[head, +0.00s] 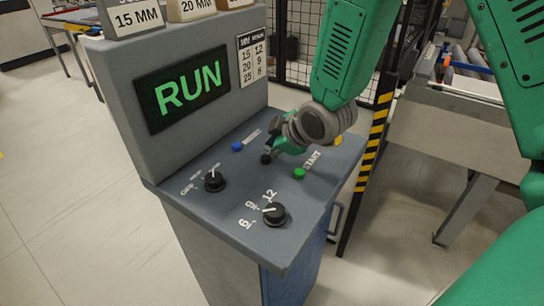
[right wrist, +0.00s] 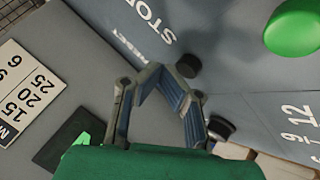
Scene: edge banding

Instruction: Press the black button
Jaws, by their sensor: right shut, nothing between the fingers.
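The black button (head: 266,158) is a small round cap on the sloped grey console panel. It also shows in the right wrist view (right wrist: 188,66), just beyond and beside my fingertips. My right gripper (head: 276,150) is over the panel from the upper right, its fingers shut and empty, pointing down toward the black button. In the right wrist view my fingertips (right wrist: 164,76) come together very near the button; I cannot tell whether they touch it. My left gripper is not in view.
A green button (head: 299,173) marked START and a blue button (head: 237,146) flank the black one. Two black knobs (head: 214,181) (head: 274,214) sit nearer the front. The screen (head: 183,86) reads RUN. A striped post (head: 372,150) stands right of the console.

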